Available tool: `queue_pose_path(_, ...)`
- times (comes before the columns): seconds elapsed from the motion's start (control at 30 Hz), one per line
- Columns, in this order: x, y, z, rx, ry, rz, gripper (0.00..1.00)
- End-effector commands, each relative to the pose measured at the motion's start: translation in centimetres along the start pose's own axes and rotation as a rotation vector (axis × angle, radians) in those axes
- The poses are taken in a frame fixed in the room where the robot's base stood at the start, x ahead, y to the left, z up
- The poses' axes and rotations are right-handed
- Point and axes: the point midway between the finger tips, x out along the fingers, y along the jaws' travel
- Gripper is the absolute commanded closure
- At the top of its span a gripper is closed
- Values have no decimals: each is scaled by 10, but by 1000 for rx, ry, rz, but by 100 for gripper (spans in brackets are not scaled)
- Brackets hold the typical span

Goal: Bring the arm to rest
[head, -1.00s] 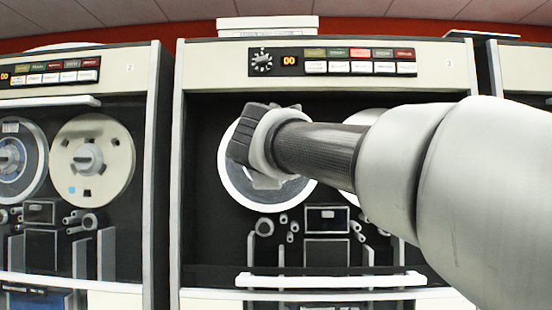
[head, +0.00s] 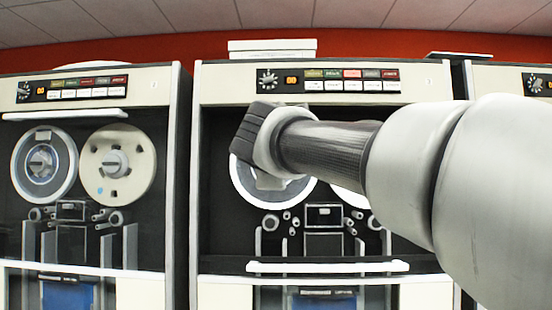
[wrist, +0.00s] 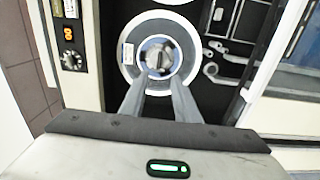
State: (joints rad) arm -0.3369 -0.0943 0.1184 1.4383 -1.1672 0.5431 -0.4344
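My arm (head: 330,147) reaches in from the right in the head view, in front of the middle tape machine (head: 420,85). Its end hides part of that machine's left reel (head: 240,190). In the wrist view my gripper (wrist: 159,84) has two grey fingers standing apart, with nothing seen between them. Beyond the fingertips is the white-rimmed reel (wrist: 128,75) with its dark hub (wrist: 158,57). The fingers appear clear of the hub, but the exact gap cannot be told.
Another tape machine (head: 150,90) stands at the left with two reels, and part of a third (head: 500,80) at the right. A white box (head: 272,47) lies on top of the middle machine. A white ledge (head: 328,267) crosses its front below the reels.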

Motion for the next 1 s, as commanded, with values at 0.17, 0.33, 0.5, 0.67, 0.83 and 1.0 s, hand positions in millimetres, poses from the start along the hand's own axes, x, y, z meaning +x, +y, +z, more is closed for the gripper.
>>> queue_pose_path(0.17,0,0,0,0,0,0,71)
queue_pose_path(0.33,0,0,0,0,0,0,71)
queue_pose_path(0.5,-2,-5,6,16,-9,-14,71)
queue_pose_path(0.67,-20,-54,48,157,-84,-132,71)
queue_pose_path(0.83,-70,-152,112,442,-246,-341,71)
queue_pose_path(1.0,-139,-254,155,748,-432,-533,71)
